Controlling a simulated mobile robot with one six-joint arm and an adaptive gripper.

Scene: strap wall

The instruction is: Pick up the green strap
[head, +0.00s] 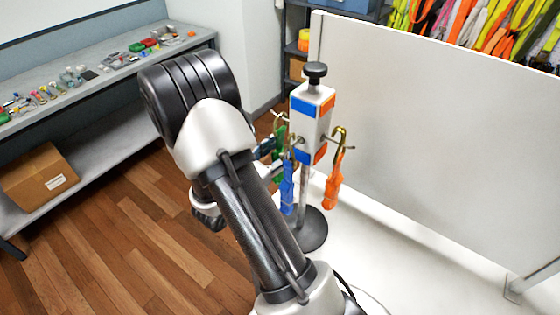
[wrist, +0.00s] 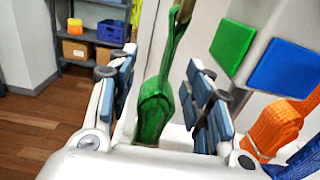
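The green strap (wrist: 155,108) hangs bundled between the two blue-padded fingers of my gripper (wrist: 163,68) in the wrist view. The fingers are apart, with visible gaps on both sides of the strap. In the head view the green strap (head: 279,138) hangs from a brass-coloured hook on the left side of the stand's post (head: 312,118). My gripper (head: 266,148) is beside it there, mostly hidden behind my arm.
A blue strap (head: 287,186) and an orange strap (head: 334,184) hang on neighbouring hooks; the orange one (wrist: 268,130) is close right of my gripper. A white panel (head: 430,150) stands behind the stand. A bench with small items (head: 100,75) is at left.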

